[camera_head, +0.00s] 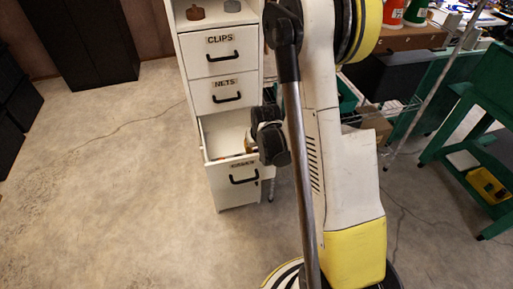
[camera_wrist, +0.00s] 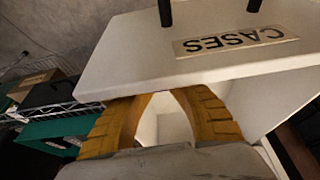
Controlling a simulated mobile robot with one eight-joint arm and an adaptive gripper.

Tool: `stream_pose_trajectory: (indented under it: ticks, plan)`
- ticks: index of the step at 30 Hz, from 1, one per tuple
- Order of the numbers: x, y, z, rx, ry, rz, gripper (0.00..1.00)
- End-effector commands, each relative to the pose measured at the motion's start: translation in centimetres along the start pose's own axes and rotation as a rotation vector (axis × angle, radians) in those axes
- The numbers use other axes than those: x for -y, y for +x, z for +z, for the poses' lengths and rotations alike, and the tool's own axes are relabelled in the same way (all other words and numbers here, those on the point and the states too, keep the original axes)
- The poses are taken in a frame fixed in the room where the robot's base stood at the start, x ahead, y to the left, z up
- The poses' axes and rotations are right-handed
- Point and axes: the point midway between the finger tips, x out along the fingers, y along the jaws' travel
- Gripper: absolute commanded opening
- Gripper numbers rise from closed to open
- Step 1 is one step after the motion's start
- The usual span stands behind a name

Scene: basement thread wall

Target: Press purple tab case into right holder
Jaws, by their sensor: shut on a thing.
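My gripper shows in the wrist view (camera_wrist: 163,96) as two ridged yellow-orange fingers that lean together and reach down behind the front panel of the open CASES drawer (camera_wrist: 190,65). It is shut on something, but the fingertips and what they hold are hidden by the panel. White drawer interior shows between the fingers. In the head view the same drawer (camera_head: 235,186) is pulled out, and my gripper (camera_head: 247,150) is partly hidden at its right side. I cannot make out a purple tab case or the right holder in either view.
The white cabinet (camera_head: 222,70) has shut CLIPS and NETS drawers above the open one. Black cabinets stand at the left. A wire rack (camera_head: 405,110) and a green cart (camera_head: 470,150) with a yellow bin (camera_head: 487,186) stand at the right. The floor at the left is clear.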

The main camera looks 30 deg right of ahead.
Motion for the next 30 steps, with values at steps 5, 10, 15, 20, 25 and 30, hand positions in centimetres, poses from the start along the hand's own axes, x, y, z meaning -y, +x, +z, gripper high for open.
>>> stream_pose_trajectory:
  ticks: [5, 10, 15, 20, 25, 30]
  plan:
    - [-0.04, 0.13, 0.05, 0.000, 0.000, 0.001, 0.06]
    - [-0.05, 0.11, 0.07, 0.000, 0.000, 0.001, 0.06]
    - [-0.06, 0.09, 0.09, 0.000, 0.000, 0.001, 0.06]
    - [-0.06, 0.18, 0.13, 0.000, 0.000, 0.001, 0.05]
    - [-0.06, 0.56, 0.28, 0.000, 0.000, 0.001, 0.05]
    - [-0.07, 0.66, 0.32, 0.000, 0.000, 0.001, 0.05]
